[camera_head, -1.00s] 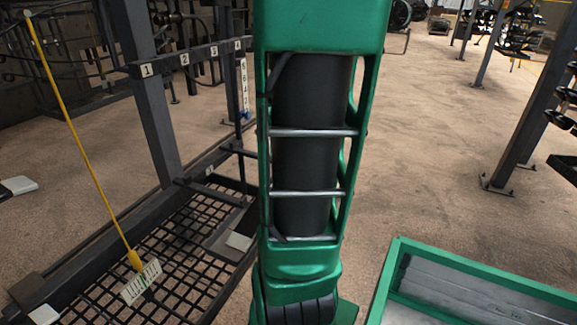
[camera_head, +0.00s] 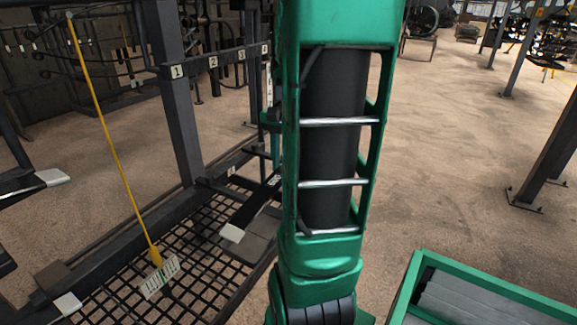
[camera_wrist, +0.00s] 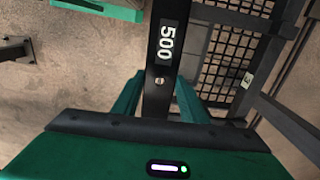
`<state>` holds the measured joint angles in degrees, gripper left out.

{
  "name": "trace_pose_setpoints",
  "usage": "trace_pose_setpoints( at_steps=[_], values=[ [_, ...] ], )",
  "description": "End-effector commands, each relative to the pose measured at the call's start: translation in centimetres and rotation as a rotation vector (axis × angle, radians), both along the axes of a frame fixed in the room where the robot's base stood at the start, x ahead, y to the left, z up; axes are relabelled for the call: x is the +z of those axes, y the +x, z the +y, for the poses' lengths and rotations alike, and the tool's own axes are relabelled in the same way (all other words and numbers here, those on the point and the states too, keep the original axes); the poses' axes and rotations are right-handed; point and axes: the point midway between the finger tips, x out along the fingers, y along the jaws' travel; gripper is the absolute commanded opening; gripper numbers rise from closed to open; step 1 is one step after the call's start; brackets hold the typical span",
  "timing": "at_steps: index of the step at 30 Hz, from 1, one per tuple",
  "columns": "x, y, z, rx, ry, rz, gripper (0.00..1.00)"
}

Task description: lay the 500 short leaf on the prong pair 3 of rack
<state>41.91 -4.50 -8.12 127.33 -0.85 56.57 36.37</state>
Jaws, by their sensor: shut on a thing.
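The 500 short leaf is a dark flat bar with a white "500" label (camera_wrist: 166,42) in the wrist view. My gripper (camera_wrist: 160,88) is shut on it, with a green finger on each side. In the head view, a dark bar with a pale end (camera_head: 232,233) shows left of my arm, above the mesh; it seems to be this leaf. My gripper is hidden there by my arm. The rack (camera_head: 176,110) is a dark frame at left, its crossbar labelled 1 to 4. Label 3 (camera_head: 241,54) is visible, but its prongs are hard to make out. The leaf is not seen on them.
A black mesh shelf (camera_head: 118,297) lies low in the rack. A green-rimmed box (camera_head: 480,281) with grey flat pieces is at lower right. A dark post (camera_head: 545,165) stands at right. Open floor lies between.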

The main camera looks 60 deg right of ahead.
Motion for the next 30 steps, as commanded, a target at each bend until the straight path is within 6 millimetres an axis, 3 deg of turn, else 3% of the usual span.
trace_pose_setpoints(
  at_steps=[24,30],
  values=[
    [-0.3,5.7,0.4,0.004,-0.002,-0.002,0.10],
    [-1.7,5.6,0.4,0.002,-0.002,-0.002,0.10]
  ],
)
